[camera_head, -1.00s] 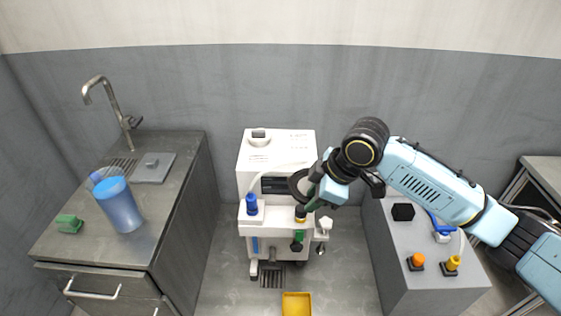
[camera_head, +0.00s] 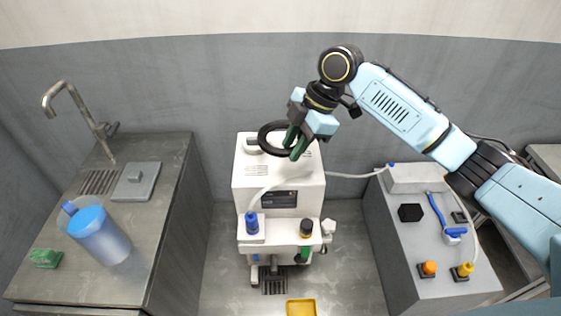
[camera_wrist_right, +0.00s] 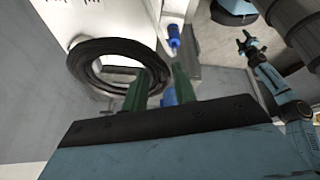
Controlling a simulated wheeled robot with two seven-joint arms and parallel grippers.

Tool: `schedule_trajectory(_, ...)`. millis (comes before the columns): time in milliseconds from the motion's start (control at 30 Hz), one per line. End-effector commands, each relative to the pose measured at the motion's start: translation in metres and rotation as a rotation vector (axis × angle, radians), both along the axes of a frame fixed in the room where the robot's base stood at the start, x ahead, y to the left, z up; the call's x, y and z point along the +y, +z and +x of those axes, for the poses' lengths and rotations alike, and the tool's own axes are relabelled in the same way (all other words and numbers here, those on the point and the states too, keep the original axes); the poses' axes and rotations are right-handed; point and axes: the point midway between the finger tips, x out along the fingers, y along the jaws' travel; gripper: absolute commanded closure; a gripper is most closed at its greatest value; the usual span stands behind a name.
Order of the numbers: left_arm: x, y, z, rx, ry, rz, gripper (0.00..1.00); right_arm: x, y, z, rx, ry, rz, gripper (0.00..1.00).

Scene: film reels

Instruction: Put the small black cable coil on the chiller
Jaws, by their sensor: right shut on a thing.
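The small black cable coil (camera_head: 268,134) is held in my right gripper (camera_head: 295,141), whose green fingers are shut on its right side. The coil is a black ring, held above the top of the white chiller (camera_head: 262,178) in the head view. In the right wrist view the coil (camera_wrist_right: 84,62) hangs at the fingertips (camera_wrist_right: 160,84), with the white chiller behind it. Whether the coil touches the chiller's top I cannot tell. My left gripper does not show in the head view; a gripper on a blue arm shows at the right of the wrist view (camera_wrist_right: 249,43).
Blue (camera_head: 252,222) and black-yellow (camera_head: 306,228) fittings stand on the chiller's front ledge. A white hose (camera_head: 345,176) runs right to the grey cabinet (camera_head: 385,235). A counter with a sink tap (camera_head: 98,126) and blue jug (camera_head: 100,236) is left. A yellow tray (camera_head: 300,307) lies in front.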

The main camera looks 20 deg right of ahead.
Motion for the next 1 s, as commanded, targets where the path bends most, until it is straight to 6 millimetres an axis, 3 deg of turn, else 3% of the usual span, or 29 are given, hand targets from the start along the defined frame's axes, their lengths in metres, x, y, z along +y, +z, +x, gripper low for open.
schedule_trajectory(33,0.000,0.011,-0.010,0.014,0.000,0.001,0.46,0.001,0.005,0.000,0.011,0.004,0.004,1.00)
schedule_trajectory(200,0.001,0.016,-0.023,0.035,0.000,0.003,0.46,0.000,-0.005,-0.001,0.029,0.013,0.006,1.00)
schedule_trajectory(400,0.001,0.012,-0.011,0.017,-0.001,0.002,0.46,0.000,-0.039,-0.001,0.032,0.013,0.005,1.00)
schedule_trajectory(600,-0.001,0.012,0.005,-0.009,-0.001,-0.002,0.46,-0.001,-0.060,0.000,0.028,0.012,0.004,1.00)
schedule_trajectory(833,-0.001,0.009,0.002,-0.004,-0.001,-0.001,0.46,-0.001,-0.096,-0.001,0.029,0.013,0.004,1.00)
schedule_trajectory(1000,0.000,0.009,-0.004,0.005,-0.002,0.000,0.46,-0.001,-0.100,0.000,0.026,0.014,0.004,1.00)
